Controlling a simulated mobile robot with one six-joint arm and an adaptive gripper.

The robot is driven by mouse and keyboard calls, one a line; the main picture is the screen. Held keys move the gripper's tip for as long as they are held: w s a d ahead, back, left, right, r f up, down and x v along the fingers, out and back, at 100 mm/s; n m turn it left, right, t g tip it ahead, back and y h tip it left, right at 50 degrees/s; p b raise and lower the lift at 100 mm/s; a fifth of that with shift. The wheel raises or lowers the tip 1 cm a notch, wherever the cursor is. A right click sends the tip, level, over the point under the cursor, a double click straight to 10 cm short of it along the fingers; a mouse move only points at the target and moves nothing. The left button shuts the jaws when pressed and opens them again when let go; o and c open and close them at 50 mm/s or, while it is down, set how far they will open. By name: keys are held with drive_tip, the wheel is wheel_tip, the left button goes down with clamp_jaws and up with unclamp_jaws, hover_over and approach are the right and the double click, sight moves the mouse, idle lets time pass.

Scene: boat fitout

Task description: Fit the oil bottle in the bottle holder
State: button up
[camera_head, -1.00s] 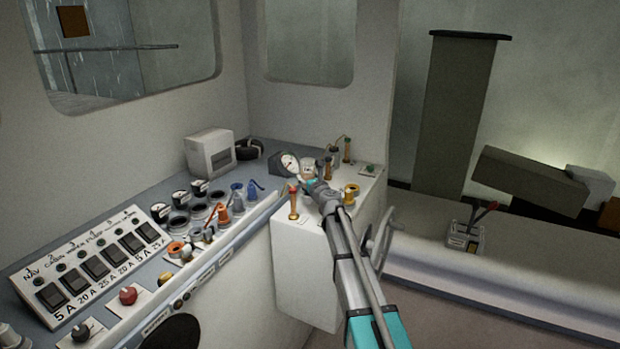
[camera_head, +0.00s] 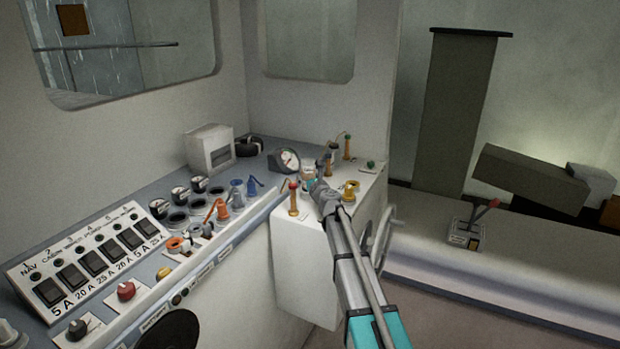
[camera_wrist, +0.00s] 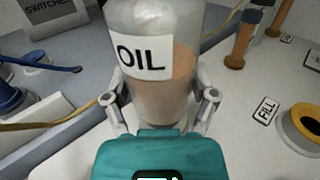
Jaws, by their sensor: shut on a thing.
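The oil bottle (camera_wrist: 152,75) is clear, with a white OIL label and brownish contents. It stands nearly upright between the two fingers of my gripper (camera_wrist: 160,105), which is shut on it. In the head view my gripper (camera_head: 318,186) is over the white side counter, with the small bottle (camera_head: 308,176) just beyond it. The bottle's base is hidden, so I cannot tell whether it touches the counter. I cannot make out the bottle holder for certain; dark round rings (camera_head: 178,221) sit in the console beside blue and orange spouted cans.
A dial gauge (camera_head: 287,160) stands behind the bottle. Orange-brown posts (camera_head: 293,198) and a yellow ring (camera_head: 350,189) flank my gripper. A FILL label (camera_wrist: 266,110) is on the counter. A switch panel (camera_head: 92,262) and a white box (camera_head: 209,149) are at left.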

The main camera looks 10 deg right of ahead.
drive_tip(key=o, duration=1.2)
drive_tip(key=shift+s, duration=0.1)
drive_tip(key=v, duration=1.2)
